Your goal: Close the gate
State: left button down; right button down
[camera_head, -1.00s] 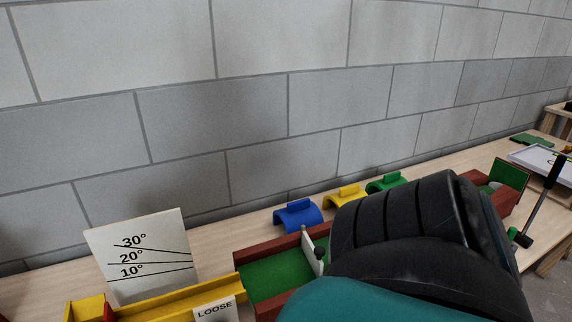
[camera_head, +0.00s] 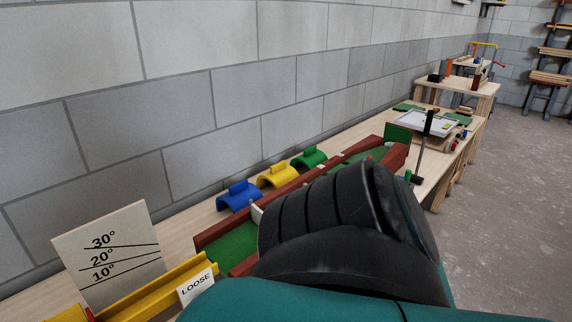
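A white upright piece, which looks like the gate (camera_head: 257,213), stands in the green-floored channel (camera_head: 232,244) with red-brown walls. Most of it is hidden behind my black and teal arm, so I cannot tell whether it is open or closed. My arm covers the middle of the channel and the lower centre of the view. Neither gripper shows; any fingertips are out of frame or hidden behind the arm.
A yellow chute (camera_head: 150,289) with a "LOOSE" card (camera_head: 196,287) leads to the channel. An angle board (camera_head: 108,254) stands behind it. Blue (camera_head: 239,197), yellow (camera_head: 278,176) and green (camera_head: 308,159) arches line the wall side. A dark-headed mallet-like tool (camera_head: 424,145) stands at right.

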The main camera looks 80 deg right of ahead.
aim_at(256, 213)
jog(key=z, duration=1.55)
